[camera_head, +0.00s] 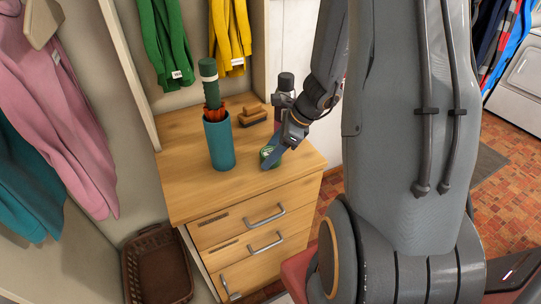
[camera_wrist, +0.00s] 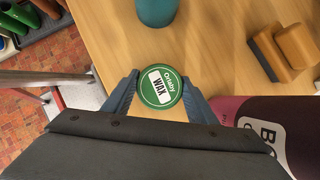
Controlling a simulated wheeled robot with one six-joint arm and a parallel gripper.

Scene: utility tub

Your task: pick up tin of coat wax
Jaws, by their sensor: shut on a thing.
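The tin of coat wax (camera_wrist: 161,87) is a round green tin with a white "WAX" label, seen from above in the wrist view. It also shows in the head view (camera_head: 268,155), at the front right of the wooden dresser top, partly hidden by my gripper. My gripper (camera_wrist: 160,98) has its blue-grey fingers on the two sides of the tin and is shut on it. In the head view my gripper (camera_head: 275,154) is low over the dresser top. I cannot tell whether the tin touches the wood.
The wrist view shows a dark red labelled bottle (camera_wrist: 240,115) close to the right finger. The dresser's front left top is clear.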

